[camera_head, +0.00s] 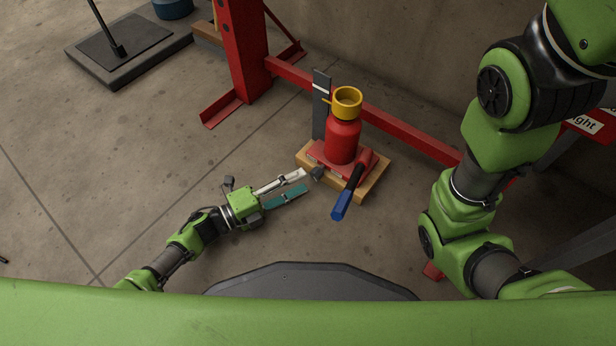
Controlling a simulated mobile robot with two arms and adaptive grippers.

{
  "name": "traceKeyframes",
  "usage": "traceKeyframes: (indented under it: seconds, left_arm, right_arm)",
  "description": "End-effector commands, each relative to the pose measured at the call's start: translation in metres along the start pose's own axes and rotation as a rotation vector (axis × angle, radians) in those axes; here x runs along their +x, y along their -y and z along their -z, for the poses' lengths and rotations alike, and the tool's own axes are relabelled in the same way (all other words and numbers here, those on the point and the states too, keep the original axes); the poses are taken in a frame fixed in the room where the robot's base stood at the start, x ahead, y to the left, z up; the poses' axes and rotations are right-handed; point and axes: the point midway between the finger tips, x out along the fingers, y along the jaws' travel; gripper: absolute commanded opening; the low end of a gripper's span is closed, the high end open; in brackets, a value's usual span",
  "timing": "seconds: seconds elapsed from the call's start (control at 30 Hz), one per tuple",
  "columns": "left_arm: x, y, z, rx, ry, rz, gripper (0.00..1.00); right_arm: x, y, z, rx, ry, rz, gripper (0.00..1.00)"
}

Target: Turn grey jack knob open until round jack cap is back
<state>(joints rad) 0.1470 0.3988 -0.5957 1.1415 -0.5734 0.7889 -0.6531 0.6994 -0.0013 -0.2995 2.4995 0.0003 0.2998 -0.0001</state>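The red jack (342,140) stands upright on a wooden board (371,187), with a red base under it. A round yellow cap (347,103) tops it; how far it stands out from the body is hard to judge. A small dark grey knob (317,173) shows low on the jack's left side. A dark lever with a blue handle (342,205) sticks out toward me. My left gripper (304,181) is open, one finger pale and one teal, its tips just left of the knob and seemingly apart from it. My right gripper is out of view; only its arm shows at right.
A red steel frame with a post (243,50) and a long low beam (400,130) runs behind the jack. A grey upright bar (321,105) stands close behind it. The concrete floor (90,170) left of the jack is clear.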

Motion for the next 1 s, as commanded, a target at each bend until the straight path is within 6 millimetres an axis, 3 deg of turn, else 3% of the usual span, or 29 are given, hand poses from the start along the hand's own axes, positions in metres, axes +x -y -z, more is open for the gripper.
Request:
traceKeyframes:
  seconds: [0.2,0.4,0.83,1.0]
  left_arm:
    - [-0.048,-0.001,0.0,0.0,0.0,-0.003,0.4]
    - [-0.071,-0.001,0.001,0.001,-0.001,-0.001,0.4]
    - [-0.076,0.001,0.0,-0.003,0.002,0.001,0.4]
    - [-0.073,0.024,-0.006,-0.106,0.067,0.026,0.4]
  right_arm:
    - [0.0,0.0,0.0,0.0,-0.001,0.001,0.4]
    - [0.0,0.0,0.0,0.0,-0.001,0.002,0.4]
    - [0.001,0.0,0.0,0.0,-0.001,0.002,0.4]
    - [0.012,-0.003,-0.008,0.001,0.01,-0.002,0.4]
